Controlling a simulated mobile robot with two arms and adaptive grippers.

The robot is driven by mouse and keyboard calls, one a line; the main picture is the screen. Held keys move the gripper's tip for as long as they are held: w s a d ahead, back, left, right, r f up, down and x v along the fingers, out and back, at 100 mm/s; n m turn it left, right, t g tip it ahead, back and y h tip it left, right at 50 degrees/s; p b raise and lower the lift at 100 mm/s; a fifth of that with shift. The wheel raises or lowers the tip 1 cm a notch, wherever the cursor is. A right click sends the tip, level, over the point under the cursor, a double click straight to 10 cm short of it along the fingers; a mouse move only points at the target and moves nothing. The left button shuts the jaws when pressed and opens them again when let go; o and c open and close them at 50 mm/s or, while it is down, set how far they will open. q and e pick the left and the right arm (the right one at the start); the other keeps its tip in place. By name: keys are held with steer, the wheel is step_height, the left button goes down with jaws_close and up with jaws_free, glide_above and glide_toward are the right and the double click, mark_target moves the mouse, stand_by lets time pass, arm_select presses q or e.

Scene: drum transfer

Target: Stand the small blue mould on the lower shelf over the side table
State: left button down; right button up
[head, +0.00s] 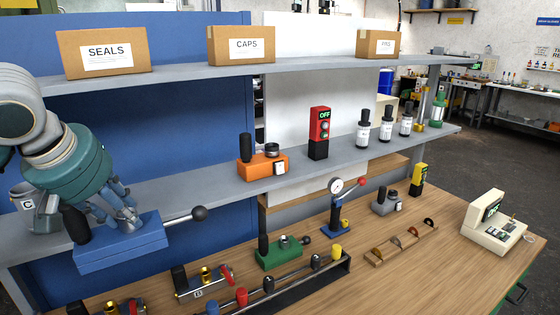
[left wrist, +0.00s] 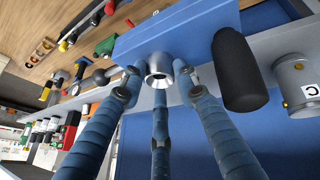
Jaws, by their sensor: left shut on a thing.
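The small blue mould (head: 122,245) is a blue block with a black upright grip, a silver knob and a side lever ending in a black ball. My left gripper (head: 126,218) is shut on its silver knob from above; the wrist view shows the fingers around the knob (left wrist: 159,67). The mould is at the front edge of the lower shelf (head: 200,186), at left; whether it touches the shelf I cannot tell. The wooden side table (head: 345,272) lies below. My right gripper is not in view.
A silver pot marked C (left wrist: 298,85) stands beside the mould. An orange mould (head: 262,165), a red OFF box (head: 319,128) and several bottles stand farther right on the shelf. Bare shelf lies between the blue and orange moulds. A green mould (head: 279,256) is on the table.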

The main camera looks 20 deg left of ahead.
arm_select(q)
steer(key=shift+w+r, duration=0.1)
steer(key=shift+r, duration=0.15)
steer(key=shift+s+r+p, duration=0.2)
steer(key=shift+r+p, duration=0.25)
steer(key=shift+p, duration=0.2)
steer(key=w+p, duration=0.3)
steer(key=shift+w+a+r, duration=0.1)
steer(key=shift+a+r, duration=0.05)
steer(key=shift+a, duration=0.25)
steer(key=w+a+p, duration=0.1)
steer(key=w+p, duration=0.1)
steer(key=w, duration=0.2)
steer(key=w+a+f+p, duration=0.1)
steer(key=w+p, duration=0.2)
steer(key=w, duration=0.2)
steer(key=w+a+f+p, duration=0.1)
steer(key=w+a+p, duration=0.1)
steer(key=w+p, duration=0.1)
steer(key=shift+w+f, duration=0.2)
steer(key=shift+w, duration=0.65)
steer(key=shift+s, duration=0.15)
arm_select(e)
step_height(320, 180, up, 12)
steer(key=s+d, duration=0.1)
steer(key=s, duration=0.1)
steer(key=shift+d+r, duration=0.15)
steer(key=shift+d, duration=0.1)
